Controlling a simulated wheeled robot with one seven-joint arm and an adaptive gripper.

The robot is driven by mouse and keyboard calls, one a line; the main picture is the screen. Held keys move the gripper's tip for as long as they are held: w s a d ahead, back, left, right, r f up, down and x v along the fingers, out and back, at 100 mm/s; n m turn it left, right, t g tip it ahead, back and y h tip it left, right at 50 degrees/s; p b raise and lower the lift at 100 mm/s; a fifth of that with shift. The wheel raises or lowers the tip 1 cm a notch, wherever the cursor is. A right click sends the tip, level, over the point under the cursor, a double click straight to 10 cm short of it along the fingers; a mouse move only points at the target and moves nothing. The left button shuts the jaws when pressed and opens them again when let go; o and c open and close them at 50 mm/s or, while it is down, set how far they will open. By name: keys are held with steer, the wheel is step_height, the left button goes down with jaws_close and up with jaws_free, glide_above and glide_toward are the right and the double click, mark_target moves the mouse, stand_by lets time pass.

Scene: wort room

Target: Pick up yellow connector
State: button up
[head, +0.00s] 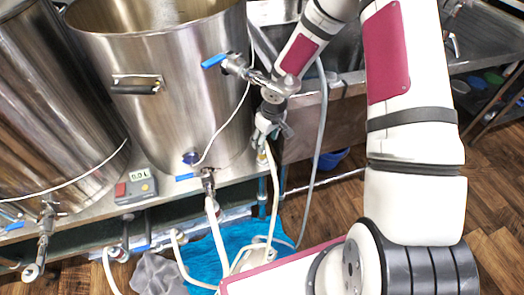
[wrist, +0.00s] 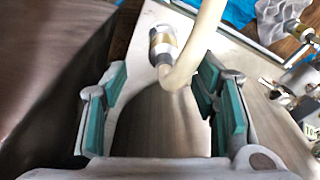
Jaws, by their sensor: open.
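A metal connector with a dull yellow band (wrist: 163,40) sits on the end of a cream hose (wrist: 198,42) in the wrist view. It lies ahead of my gripper, roughly between the lines of the two fingers. My gripper (wrist: 162,78) is open, its teal pads apart on either side, with nothing seen held between them. The hose bends close to the right fingertip; I cannot tell whether they touch. In the head view my gripper (head: 268,128) points down beside the large steel kettle (head: 160,95). A cream hose (head: 271,195) hangs just below it, and the connector is hard to make out there.
Another hose fitting (wrist: 298,30) shows at the wrist view's right. A blue-handled valve (head: 232,65) juts from the kettle close to my gripper; a lower valve (head: 208,182) carries a hose. A controller box (head: 136,187) stands on the bench. A blue cloth (head: 205,262) lies below.

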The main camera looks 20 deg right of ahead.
steer(key=f, duration=0.2)
steer(key=f+b, duration=0.1)
steer(key=f, duration=0.1)
steer(key=w+a+f, duration=0.1)
steer(key=f, duration=0.2)
steer(key=shift+f+b, duration=0.1)
steer(key=shift+b, duration=0.2)
jaws_close()
